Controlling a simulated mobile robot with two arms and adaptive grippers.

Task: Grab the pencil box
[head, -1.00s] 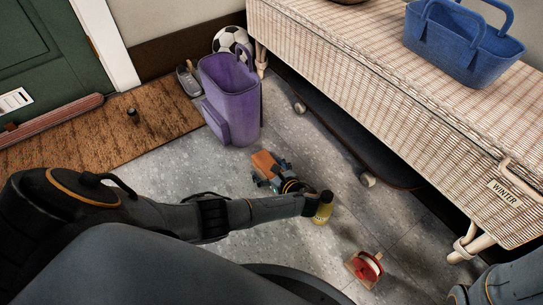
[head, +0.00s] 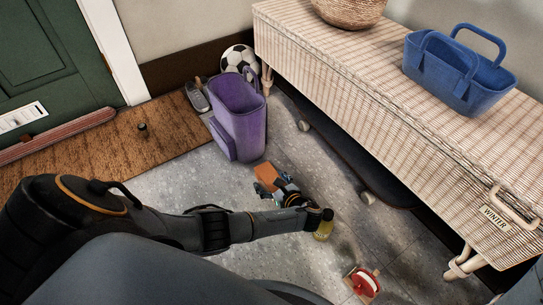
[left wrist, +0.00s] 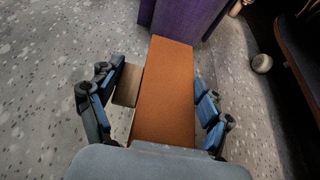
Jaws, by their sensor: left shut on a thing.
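The pencil box, an orange-brown oblong box (head: 266,173), is at my left gripper (head: 278,185) in the head view, above the grey floor. In the left wrist view the box (left wrist: 164,92) lies lengthwise between the blue-padded fingers of the left gripper (left wrist: 160,100), which is shut on it. A small tan wooden-looking piece (left wrist: 127,86) shows between the box and the left finger. The near end of the box is hidden by the gripper body. My right gripper is not in view.
A purple bag (head: 238,120) stands just beyond the box. A yellow bottle (head: 324,226) is beside my left arm, and a red reel-like thing (head: 364,282) lies nearer. The wicker bench (head: 400,120) bearing a blue basket (head: 455,75) runs along the right.

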